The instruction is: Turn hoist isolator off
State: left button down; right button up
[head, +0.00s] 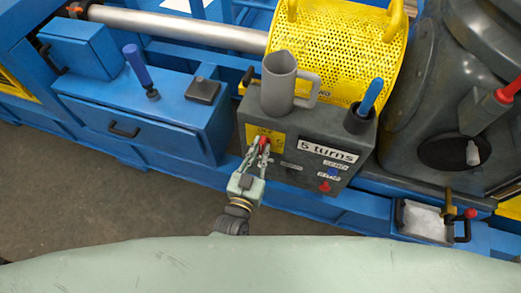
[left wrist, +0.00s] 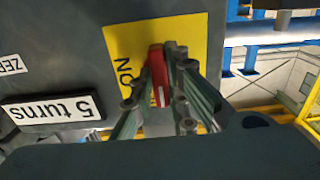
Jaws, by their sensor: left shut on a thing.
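The hoist isolator is a red knob (head: 264,143) on a yellow plate (head: 278,144), on the front of a dark grey control box (head: 298,119). In the left wrist view the red knob (left wrist: 157,75) carries a white line, and the word ON shows beside it on the yellow plate (left wrist: 128,42). My left gripper (head: 261,152) reaches up from below, its fingers closed around the knob; the fingers (left wrist: 167,75) also show in the left wrist view. The rest of the plate's lettering is partly hidden. My right gripper is out of view.
A "5 turns" label (head: 328,151) and a small red button (head: 325,187) sit right of the knob. A grey jug (head: 279,82) and a cup with a blue handle (head: 359,121) stand on the box. A blue cabinet (head: 145,110) is at left. Open floor (head: 90,190) lies in front.

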pick_arm(q)
jog(key=shift+f, duration=0.1)
dwell(0.4)
jog(key=c, duration=1.7)
grip_release()
jog(key=shift+s, duration=0.15)
jog(key=v, duration=1.1)
jog(key=shift+s+a, duration=0.2)
jog(key=shift+s, duration=0.15)
